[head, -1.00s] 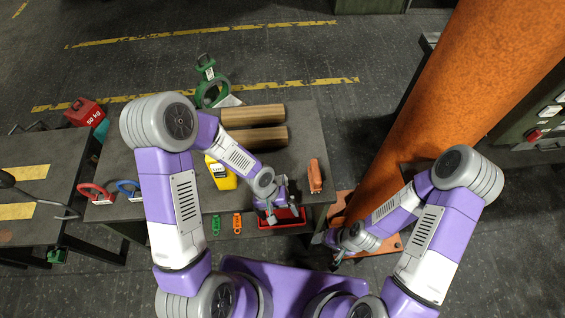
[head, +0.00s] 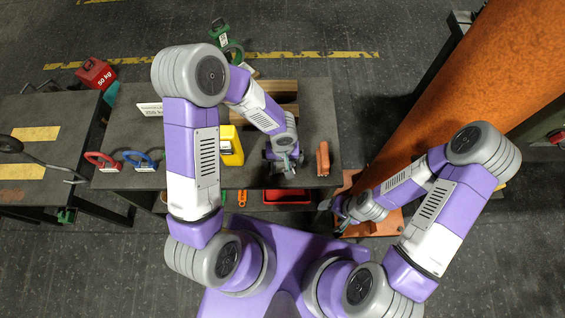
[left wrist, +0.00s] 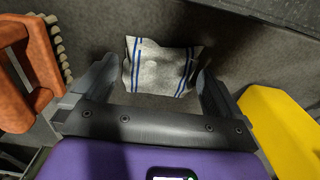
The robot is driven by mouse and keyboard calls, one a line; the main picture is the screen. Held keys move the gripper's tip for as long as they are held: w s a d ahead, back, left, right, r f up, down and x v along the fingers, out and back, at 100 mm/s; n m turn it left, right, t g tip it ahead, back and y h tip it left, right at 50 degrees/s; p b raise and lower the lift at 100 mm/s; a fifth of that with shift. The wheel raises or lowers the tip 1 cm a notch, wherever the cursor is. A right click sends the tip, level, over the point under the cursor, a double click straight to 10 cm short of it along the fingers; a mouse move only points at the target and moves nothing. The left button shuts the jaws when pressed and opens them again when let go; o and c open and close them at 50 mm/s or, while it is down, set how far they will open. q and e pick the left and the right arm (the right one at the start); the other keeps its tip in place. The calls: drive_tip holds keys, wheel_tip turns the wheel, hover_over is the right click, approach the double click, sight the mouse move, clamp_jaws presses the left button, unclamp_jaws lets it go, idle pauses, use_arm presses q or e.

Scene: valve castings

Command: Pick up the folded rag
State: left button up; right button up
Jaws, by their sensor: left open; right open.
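The folded rag (left wrist: 160,66) is white-grey with blue stripes near both ends. In the left wrist view it lies flat on the dark tabletop, between and a little beyond the fingers of my open left gripper (left wrist: 157,75). No finger visibly grips it. In the head view my left gripper (head: 284,168) is over the front part of the table, and the rag is hidden or too small to make out there. My right gripper (head: 340,222) is low beside the orange column, away from the rag; its fingers are small in view.
An orange-brown brush (head: 322,158) lies close right of my left gripper; a yellow object (head: 231,146) stands to its left. Wooden pieces (head: 277,88) lie behind. A red tray (head: 287,196) sits below the table's front edge. The orange column (head: 475,90) rises at right.

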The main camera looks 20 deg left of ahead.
sight(283, 163)
use_arm(q)
drive_tip(key=c, duration=1.1)
drive_tip(key=shift+o, duration=0.2)
wheel_tip(283, 163, up, 10)
drive_tip(key=p, duration=0.2)
